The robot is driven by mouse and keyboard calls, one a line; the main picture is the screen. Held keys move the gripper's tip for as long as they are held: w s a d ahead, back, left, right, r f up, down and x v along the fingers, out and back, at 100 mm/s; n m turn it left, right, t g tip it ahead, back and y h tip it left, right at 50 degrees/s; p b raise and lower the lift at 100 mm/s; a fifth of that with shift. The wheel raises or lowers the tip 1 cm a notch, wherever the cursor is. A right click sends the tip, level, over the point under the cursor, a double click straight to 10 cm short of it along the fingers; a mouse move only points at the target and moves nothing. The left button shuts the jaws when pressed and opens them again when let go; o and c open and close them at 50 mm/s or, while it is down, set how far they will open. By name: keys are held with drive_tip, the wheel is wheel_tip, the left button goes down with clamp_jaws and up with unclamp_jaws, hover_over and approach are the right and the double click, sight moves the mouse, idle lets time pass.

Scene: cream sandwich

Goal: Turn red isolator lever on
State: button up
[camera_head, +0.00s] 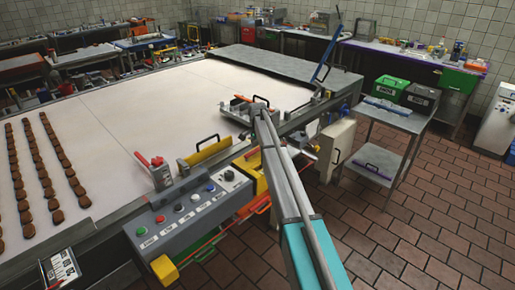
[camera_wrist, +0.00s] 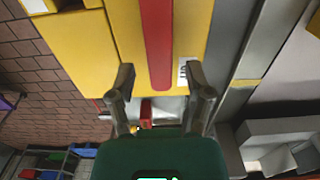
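In the wrist view a long red bar (camera_wrist: 157,45), which looks like the isolator lever, runs down a yellow housing (camera_wrist: 88,40). My gripper (camera_wrist: 160,80) is open, with one dark finger on each side of the bar's lower end. Nothing is seen gripped, and I cannot tell whether the fingers touch the bar. A small red block (camera_wrist: 146,112) shows lower down between the fingers. In the head view the yellow housing (camera_head: 262,186) is partly hidden by my arm, and my fingers cannot be made out. Another red handle (camera_head: 150,160) stands on the machine edge at left.
A grey control panel (camera_head: 192,212) with several buttons lies left of my arm. The conveyor (camera_head: 150,100) carries rows of brown biscuits (camera_head: 45,165). The tiled floor (camera_head: 400,240) is clear in front.

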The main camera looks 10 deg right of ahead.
clamp_jaws()
